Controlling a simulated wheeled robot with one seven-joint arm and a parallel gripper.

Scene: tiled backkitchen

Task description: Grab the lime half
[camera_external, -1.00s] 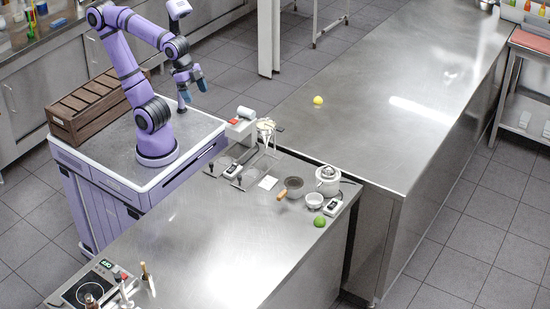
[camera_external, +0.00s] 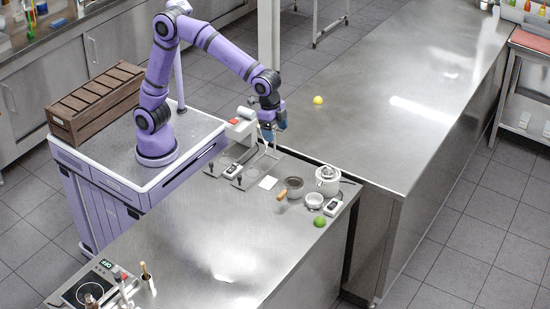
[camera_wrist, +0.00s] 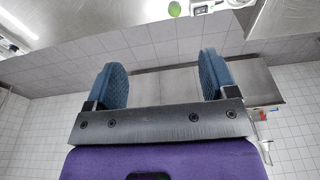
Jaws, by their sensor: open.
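The green lime half (camera_external: 319,221) lies on the near steel counter, close to its right end, in front of a small white bowl. A green rounded thing, apparently the lime half (camera_wrist: 174,9), shows at the top edge of the wrist view, beyond my fingers. My gripper (camera_external: 275,132) is above the back part of the near counter, well up and left of the lime half in the external view. In the wrist view my gripper (camera_wrist: 162,85) has its two blue fingers wide apart with nothing between them.
A wire stand (camera_external: 266,145) is close to my gripper. A dark bowl (camera_external: 294,186), a white bowl (camera_external: 314,200) and a white juicer (camera_external: 328,178) stand near the lime half. A yellow lemon-like fruit (camera_external: 318,100) lies on the far counter (camera_external: 370,130). The near counter's middle is clear.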

